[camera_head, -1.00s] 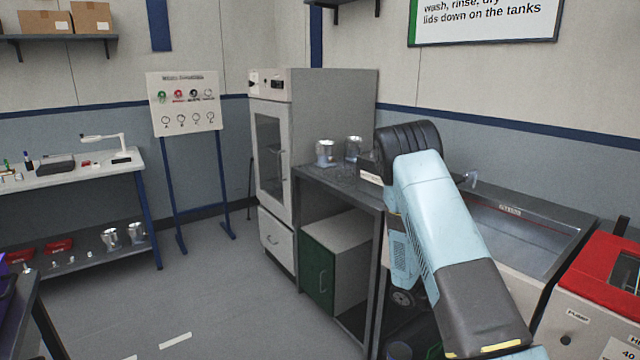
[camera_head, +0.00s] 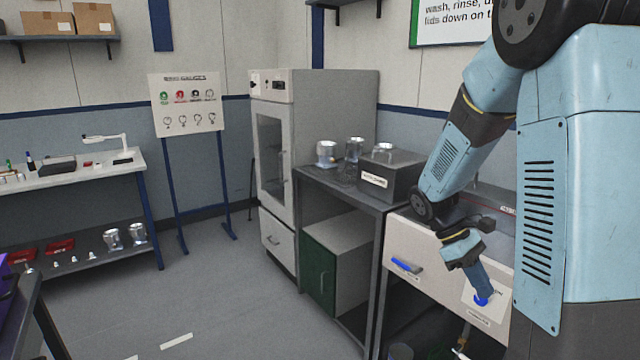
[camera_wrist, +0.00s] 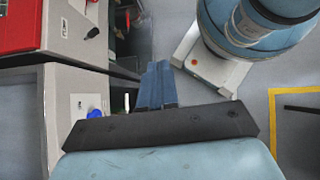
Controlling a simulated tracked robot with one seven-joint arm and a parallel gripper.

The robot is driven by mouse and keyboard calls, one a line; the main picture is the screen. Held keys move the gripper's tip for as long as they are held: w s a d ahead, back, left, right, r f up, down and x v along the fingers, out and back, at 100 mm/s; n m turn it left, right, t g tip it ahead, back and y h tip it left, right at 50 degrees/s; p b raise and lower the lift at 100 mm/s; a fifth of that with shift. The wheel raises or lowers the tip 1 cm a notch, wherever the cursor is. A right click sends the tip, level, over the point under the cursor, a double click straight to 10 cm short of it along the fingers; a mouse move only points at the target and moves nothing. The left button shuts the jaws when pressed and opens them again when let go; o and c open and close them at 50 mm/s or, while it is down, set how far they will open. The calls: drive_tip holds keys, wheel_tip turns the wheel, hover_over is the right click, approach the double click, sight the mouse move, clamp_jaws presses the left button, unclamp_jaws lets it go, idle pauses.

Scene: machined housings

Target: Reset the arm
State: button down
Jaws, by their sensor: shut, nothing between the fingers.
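My arm is folded at the right of the head view, its forearm slanting down to the left. My gripper (camera_head: 485,292) points down in front of the sink cabinet's pale front panel. In the wrist view its two blue fingers (camera_wrist: 158,72) lie together, shut, with nothing between them. In the head view the fingertips overlap a blue knob (camera_head: 481,301) on the panel. In the wrist view the blue knob (camera_wrist: 95,114) stands left of the fingers, apart from them.
A grey box (camera_head: 395,172) stands on the dark bench, with metal housings (camera_head: 326,153) beside it. A blue handle (camera_head: 406,265) is on the panel, left of my gripper. The red-topped machine (camera_wrist: 20,25) shows in the wrist view. The floor (camera_head: 220,310) at centre left is clear.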

drive_tip(key=s+a+r+m+t+y, duration=0.2)
drive_tip(key=s+a+r+m+t, duration=0.2)
drive_tip(key=r, duration=0.4)
drive_tip(key=s+a+r+m+t+y, duration=0.3)
drive_tip(key=s+a+r+m+t, duration=0.1)
drive_tip(key=s+a+r+t, duration=0.2)
drive_tip(key=shift+s+r+t+y, duration=0.3)
drive_tip(key=shift+s+r+t, duration=0.6)
drive_tip(key=shift+r, duration=0.45)
